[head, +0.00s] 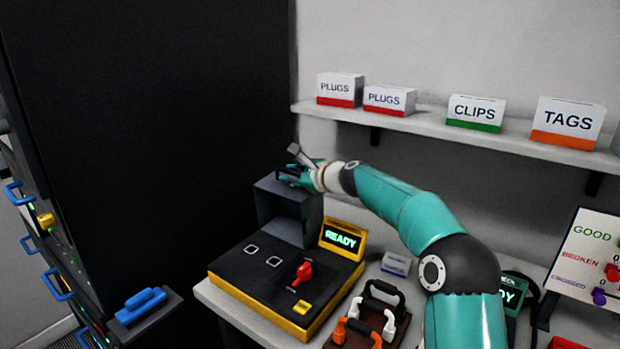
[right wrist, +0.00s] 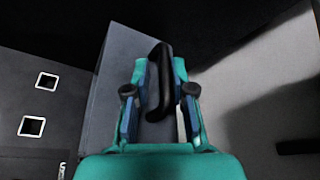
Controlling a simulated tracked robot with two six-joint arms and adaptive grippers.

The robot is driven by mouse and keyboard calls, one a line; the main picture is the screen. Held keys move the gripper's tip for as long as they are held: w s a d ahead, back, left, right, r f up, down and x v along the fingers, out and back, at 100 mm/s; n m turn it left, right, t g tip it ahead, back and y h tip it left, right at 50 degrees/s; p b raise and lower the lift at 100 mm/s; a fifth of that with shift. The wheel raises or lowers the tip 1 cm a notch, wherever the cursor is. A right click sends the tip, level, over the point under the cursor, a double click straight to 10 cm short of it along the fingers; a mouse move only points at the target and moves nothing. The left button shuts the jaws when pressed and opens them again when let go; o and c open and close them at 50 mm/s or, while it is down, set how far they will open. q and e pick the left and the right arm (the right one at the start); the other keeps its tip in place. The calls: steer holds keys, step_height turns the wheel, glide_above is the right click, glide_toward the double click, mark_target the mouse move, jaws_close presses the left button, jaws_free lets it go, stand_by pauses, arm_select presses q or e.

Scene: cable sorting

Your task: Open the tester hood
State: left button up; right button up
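The tester (head: 285,279) is a black and yellow box on the table, with a READY screen (head: 342,239) and a red lever (head: 303,272). Its grey hood (head: 283,214) stands raised at the back, and the top panel with square sockets is uncovered in front of it. The hood also shows in the right wrist view (right wrist: 110,85). My right gripper (head: 292,173) is at the hood's top edge. In the right wrist view its fingers (right wrist: 160,72) are closed in on both sides of the black handle (right wrist: 160,90). My left gripper is not in view.
A shelf (head: 430,126) with boxes of plugs, clips and tags runs along the back wall. A large dark panel (head: 170,130) stands left of the hood. A blue-handled item (head: 142,304) is at the lower left.

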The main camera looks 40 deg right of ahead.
steer(key=v, duration=1)
steer(key=shift+s, duration=0.35)
steer(key=shift+f, duration=0.1)
